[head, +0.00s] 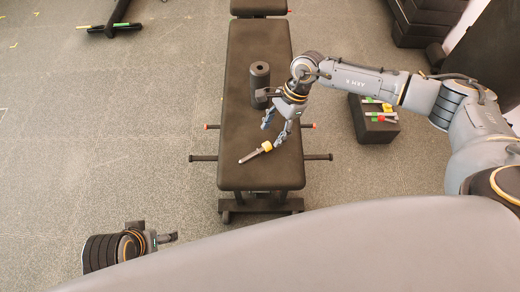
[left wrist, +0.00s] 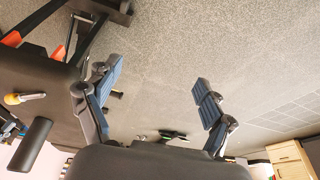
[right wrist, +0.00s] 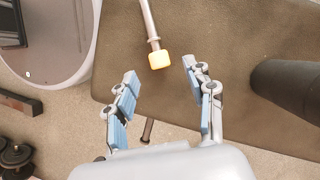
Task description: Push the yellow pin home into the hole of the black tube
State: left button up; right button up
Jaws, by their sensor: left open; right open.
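The yellow pin (head: 266,147) has a yellow head and a grey metal shaft. It lies on the bench near its front end. The right wrist view shows its yellow head (right wrist: 160,61) just beyond the fingertips. The black tube (head: 260,76) stands upright on the bench, farther back; it also shows at the right of the right wrist view (right wrist: 288,82). Its hole faces up in the head view. My right gripper (head: 277,130) is open and empty, with the pin head ahead of its fingers. My left gripper (left wrist: 160,82) is open and empty, away from the bench.
The black padded bench (head: 236,120) has bars sticking out at both sides. A black block (head: 372,124) with coloured items stands on the floor to its right. Dark equipment stands at the back right. The floor left of the bench is mostly clear.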

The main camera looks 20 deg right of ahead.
aim_at(268, 144)
jog(key=b+x, duration=0.1)
jog(key=x, duration=0.3)
jog(key=shift+s+f, duration=0.15)
jog(key=shift+f, duration=0.2)
jog(key=shift+a+f, duration=0.2)
jog(key=shift+f, duration=0.2)
pick_arm(q)
jog(key=shift+v, duration=1.15)
pick_arm(e)
grip_shut()
